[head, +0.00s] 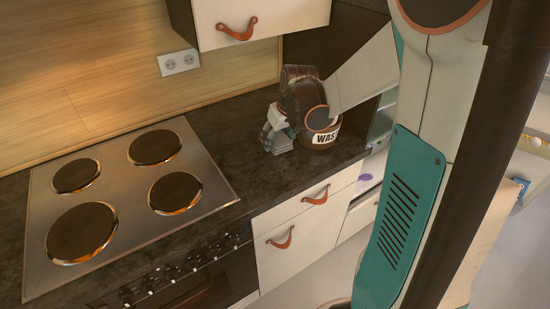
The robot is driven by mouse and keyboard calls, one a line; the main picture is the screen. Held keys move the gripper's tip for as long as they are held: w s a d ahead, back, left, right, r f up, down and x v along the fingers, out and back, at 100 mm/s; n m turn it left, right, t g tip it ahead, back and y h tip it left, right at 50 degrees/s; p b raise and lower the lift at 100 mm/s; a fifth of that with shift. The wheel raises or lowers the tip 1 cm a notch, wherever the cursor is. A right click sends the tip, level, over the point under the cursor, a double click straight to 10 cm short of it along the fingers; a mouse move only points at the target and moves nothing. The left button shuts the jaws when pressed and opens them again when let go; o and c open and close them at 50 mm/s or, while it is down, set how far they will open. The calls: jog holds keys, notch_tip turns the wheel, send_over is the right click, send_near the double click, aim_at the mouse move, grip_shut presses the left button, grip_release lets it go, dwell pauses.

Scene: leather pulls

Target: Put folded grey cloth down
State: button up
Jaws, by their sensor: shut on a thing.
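My gripper (274,137) shows small in the head view, low over the dark worktop, just left of a brown canister with a white label reading "WAS". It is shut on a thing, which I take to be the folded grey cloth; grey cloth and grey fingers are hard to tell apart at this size. My wrist and forearm hide part of the canister and its surroundings. I cannot tell whether the held thing touches the worktop.
The dark worktop (222,132) is clear between the gripper and the steel hob (120,205) with its round plates. The canister (322,141) stands close on the right. A white wall cupboard (285,18) hangs above. Drawers with leather pulls (315,196) are below the front edge.

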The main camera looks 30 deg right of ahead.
aim_at(276, 162)
notch_tip(276, 162, down, 8)
jog(key=shift+r+b, duration=0.2)
jog(key=shift+b, duration=0.95)
jog(key=shift+f+b, duration=0.3)
jog(key=shift+f, duration=0.05)
jog(key=shift+f, duration=0.1)
jog(key=shift+s, duration=0.15)
jog(key=o, duration=0.8)
jog(key=shift+f, duration=0.1)
jog(key=shift+o, duration=0.8)
jog(key=shift+f, duration=0.1)
